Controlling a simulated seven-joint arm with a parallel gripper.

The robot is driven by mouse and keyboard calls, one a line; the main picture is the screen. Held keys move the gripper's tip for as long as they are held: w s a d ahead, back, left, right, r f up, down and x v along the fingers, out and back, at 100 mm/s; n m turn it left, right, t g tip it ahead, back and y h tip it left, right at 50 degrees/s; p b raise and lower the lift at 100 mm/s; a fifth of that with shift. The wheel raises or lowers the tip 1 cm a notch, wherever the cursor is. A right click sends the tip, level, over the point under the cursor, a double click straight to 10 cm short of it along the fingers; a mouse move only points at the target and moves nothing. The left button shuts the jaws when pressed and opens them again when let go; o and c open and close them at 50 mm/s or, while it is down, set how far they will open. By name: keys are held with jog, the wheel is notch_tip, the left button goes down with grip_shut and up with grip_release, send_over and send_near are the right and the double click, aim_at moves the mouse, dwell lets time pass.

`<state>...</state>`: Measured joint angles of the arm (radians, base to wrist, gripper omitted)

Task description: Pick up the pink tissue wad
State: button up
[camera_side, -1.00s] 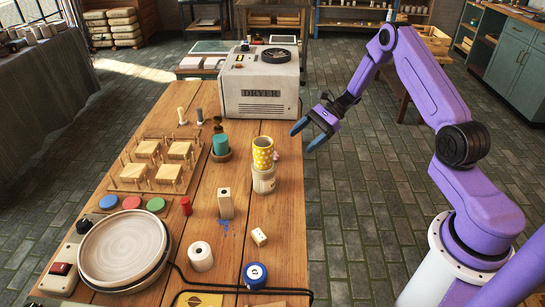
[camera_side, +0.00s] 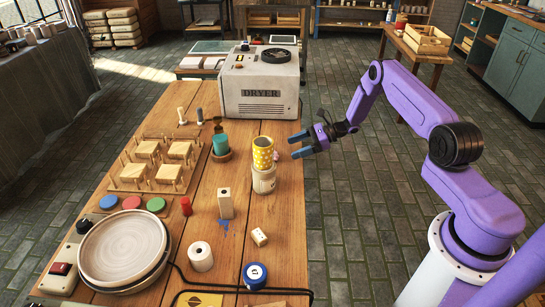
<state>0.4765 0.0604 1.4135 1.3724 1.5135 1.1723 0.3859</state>
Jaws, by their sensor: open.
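The pink tissue wad (camera_side: 276,155) is a small pink bit at the right side of the yellow dotted cup (camera_side: 262,150), partly hidden by it. The cup stands on a pale round pot (camera_side: 264,181) near the table's right edge. My gripper (camera_side: 293,149) is open and empty, to the right of the cup and the wad. Its two dark fingers point left toward them, with a small gap between. I cannot tell what the wad rests on.
The white dryer (camera_side: 260,85) stands at the back of the wooden table (camera_side: 285,215).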

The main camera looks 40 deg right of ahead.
aim_at(276, 152)
jog(key=shift+w+d+x, duration=0.1)
jog(key=shift+d+x, duration=0.05)
jog(key=shift+x, duration=1.85)
jog(key=shift+w+d+x, duration=0.15)
jog(key=shift+x, duration=1.9)
jog(key=shift+f, duration=0.2)
jog(key=c, duration=1.1)
